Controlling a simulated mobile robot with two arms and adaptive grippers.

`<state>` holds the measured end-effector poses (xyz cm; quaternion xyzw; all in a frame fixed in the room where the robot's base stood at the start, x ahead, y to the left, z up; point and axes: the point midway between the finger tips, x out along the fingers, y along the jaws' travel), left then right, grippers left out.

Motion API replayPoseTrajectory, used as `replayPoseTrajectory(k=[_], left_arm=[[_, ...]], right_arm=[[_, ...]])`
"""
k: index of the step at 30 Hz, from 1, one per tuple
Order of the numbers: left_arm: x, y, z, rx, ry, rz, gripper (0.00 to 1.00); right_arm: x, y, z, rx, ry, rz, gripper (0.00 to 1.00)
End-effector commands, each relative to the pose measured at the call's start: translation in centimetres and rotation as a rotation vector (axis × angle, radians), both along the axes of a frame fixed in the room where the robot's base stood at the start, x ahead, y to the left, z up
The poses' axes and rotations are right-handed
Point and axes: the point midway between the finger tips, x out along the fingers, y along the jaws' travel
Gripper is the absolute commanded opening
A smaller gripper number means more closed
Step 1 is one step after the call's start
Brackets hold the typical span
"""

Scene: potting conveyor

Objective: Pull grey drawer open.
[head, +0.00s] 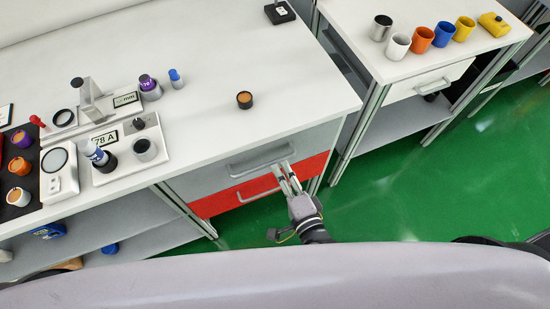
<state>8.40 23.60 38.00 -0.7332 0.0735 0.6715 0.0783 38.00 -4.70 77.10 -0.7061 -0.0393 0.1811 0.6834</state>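The grey drawer (209,179) is at the front of the white workbench, directly above a red drawer (215,203). Its front looks flush under the bench edge, so it appears shut. Its grey bar handle (250,167) runs across the front. My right gripper (284,168) reaches up from below, with its fingertips at the right end of this handle. The two fingers show side by side with a narrow gap. Whether they are closed around the bar cannot be told. My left gripper is not in view.
The workbench top (220,75) holds a small dark cup (244,100) near the drawer and devices at the left. A second table (425,18) with several cups stands at the right. Green floor (430,195) is free in front of it.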

Motion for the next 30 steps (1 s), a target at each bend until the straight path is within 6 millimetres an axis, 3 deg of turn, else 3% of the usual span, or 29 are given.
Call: replayPoseTrajectory(k=[3,10,21,30], left_arm=[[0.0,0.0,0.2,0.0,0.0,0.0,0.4],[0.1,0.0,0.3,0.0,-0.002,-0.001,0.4],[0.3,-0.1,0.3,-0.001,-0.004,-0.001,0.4],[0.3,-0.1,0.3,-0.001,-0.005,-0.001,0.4]], right_arm=[[2.3,0.7,-0.3,0.0,-0.003,-0.002,0.3],[4.7,1.5,-1.0,-0.001,0.0,-0.001,0.3],[5.1,1.6,-1.2,-0.001,0.001,-0.001,0.3],[5.1,1.6,-1.1,-0.002,-0.001,-0.001,0.1]])
